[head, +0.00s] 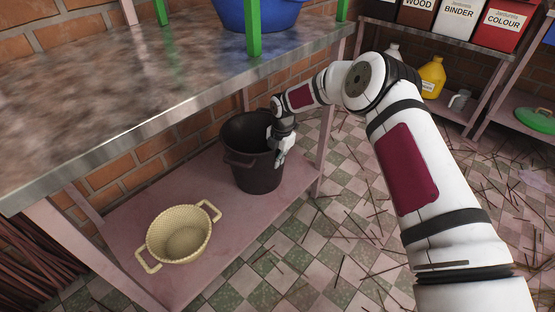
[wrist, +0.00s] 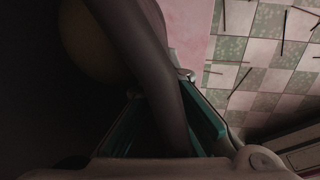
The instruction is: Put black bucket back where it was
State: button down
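The black bucket (head: 252,168) stands upright on the pink lower shelf (head: 177,240) under the metal-topped table, toward the shelf's right end. My gripper (head: 279,157) is at the bucket's right side, at its rim. In the wrist view, the bucket's dark wall (wrist: 150,75) runs between the two green-lined fingers (wrist: 165,125), one finger inside the bucket and one outside. The fingers look close to the wall, but I cannot tell whether both press on it. The underside of the bucket is hidden.
A cream woven basket (head: 180,234) with two handles sits on the same shelf, left of the bucket. The table top (head: 150,85) overhangs the shelf. A table leg (head: 326,150) stands right of the bucket. Thin sticks litter the checkered floor (head: 350,220).

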jog(key=shift+w+f, duration=0.1)
jog(key=shift+f, duration=0.35)
jog(key=c, duration=1.7)
grip_release()
jog(key=shift+f, duration=0.15)
